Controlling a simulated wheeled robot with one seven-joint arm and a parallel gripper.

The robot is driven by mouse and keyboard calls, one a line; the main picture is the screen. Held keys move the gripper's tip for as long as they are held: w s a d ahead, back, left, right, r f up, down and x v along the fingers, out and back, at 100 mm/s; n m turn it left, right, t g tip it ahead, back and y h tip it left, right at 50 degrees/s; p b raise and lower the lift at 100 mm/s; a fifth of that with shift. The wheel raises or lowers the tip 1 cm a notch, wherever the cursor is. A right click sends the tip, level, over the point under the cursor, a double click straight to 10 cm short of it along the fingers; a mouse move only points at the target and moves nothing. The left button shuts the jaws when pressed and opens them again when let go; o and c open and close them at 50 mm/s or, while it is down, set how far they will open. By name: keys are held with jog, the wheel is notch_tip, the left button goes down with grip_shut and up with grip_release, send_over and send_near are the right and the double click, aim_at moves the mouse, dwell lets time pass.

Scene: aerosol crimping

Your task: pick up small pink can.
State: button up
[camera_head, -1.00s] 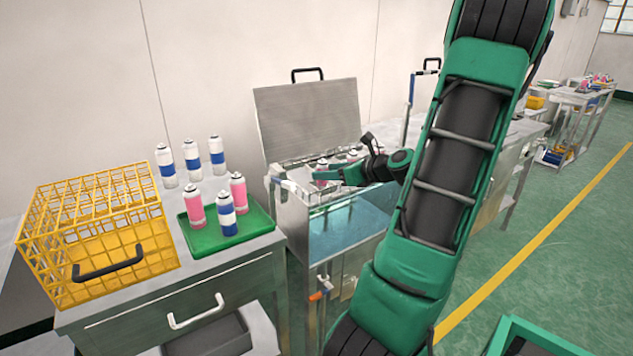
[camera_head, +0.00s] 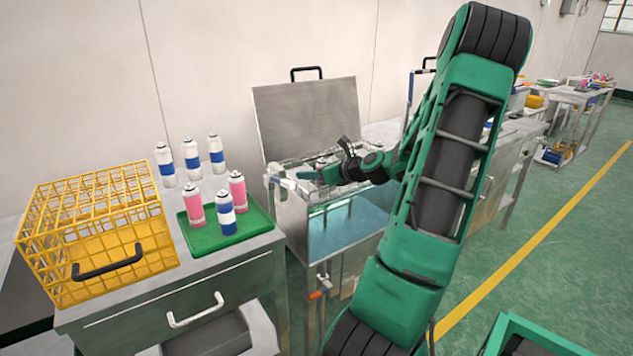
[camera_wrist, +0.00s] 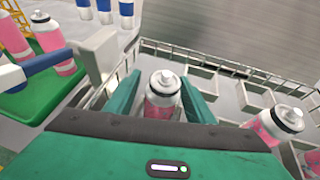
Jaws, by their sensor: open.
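A pink can (camera_wrist: 162,98) with a white top stands between the two green fingers of my gripper (camera_wrist: 160,92) in the wrist view. The fingers are apart, one on each side of it; I cannot tell whether either touches it. In the head view my gripper (camera_head: 318,175) is over the metal tank, and this can is hard to make out there. Another pink can (camera_wrist: 276,124) stands to the right in a divided rack (camera_wrist: 222,88). Two more pink cans (camera_head: 195,208) (camera_head: 237,190) stand on a green tray (camera_head: 262,222).
The tank (camera_head: 295,215) has a raised lid (camera_head: 308,118) behind my gripper and blue liquid in front. A pale block (camera_wrist: 98,54) with a blue bar is close to the left finger. White-and-blue cans (camera_head: 192,160) and a yellow wire crate (camera_head: 95,235) stand left.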

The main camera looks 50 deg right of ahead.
jog(key=c, duration=1.2)
